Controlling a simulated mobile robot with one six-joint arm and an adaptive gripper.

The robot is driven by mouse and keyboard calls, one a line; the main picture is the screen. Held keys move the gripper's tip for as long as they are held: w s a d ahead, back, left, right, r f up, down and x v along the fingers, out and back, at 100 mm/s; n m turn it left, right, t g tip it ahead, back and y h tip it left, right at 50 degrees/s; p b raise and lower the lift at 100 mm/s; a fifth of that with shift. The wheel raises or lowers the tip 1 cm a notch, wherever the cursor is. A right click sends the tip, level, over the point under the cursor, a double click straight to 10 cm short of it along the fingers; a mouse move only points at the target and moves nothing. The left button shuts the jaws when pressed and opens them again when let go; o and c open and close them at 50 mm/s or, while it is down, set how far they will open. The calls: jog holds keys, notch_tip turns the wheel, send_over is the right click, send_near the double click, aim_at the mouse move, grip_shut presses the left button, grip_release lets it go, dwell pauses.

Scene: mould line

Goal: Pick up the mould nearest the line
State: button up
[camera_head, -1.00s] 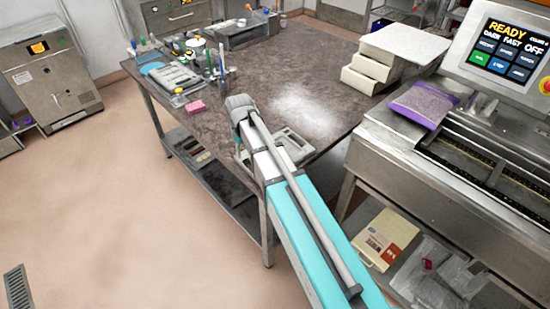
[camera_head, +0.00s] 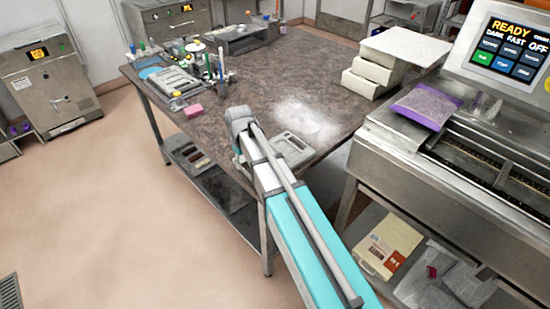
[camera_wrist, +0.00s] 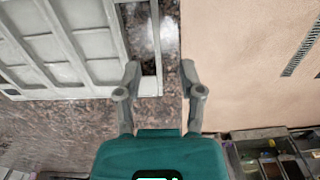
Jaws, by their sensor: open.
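A grey mould (camera_head: 292,143) lies on the table near its front corner, on the side towards the machine line. My arm hides part of it in the head view. In the wrist view, the pale grey compartmented mould (camera_wrist: 62,42) fills the upper left, with a slot-like gap along its right side. My gripper (camera_wrist: 160,78) is open and empty. Its left finger overlaps the mould's lower right edge in the picture; its right finger is over the table edge. I cannot tell the height or any contact. In the head view, my arm hides the fingers.
The machine line (camera_head: 490,165) stands right of the table (camera_head: 285,65), with a purple-edged bag (camera_head: 426,105) on it. White boxes (camera_head: 372,75) stand at the table's back right. Another grey mould (camera_head: 172,79) and tools crowd the left. The table's middle is clear.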

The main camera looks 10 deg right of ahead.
aim_at(246, 172)
jog(key=shift+f, duration=0.15)
jog(key=shift+d+f+b, duration=0.15)
jog(key=shift+f+b, duration=2.35)
jog(key=shift+b, duration=0.15)
grip_shut()
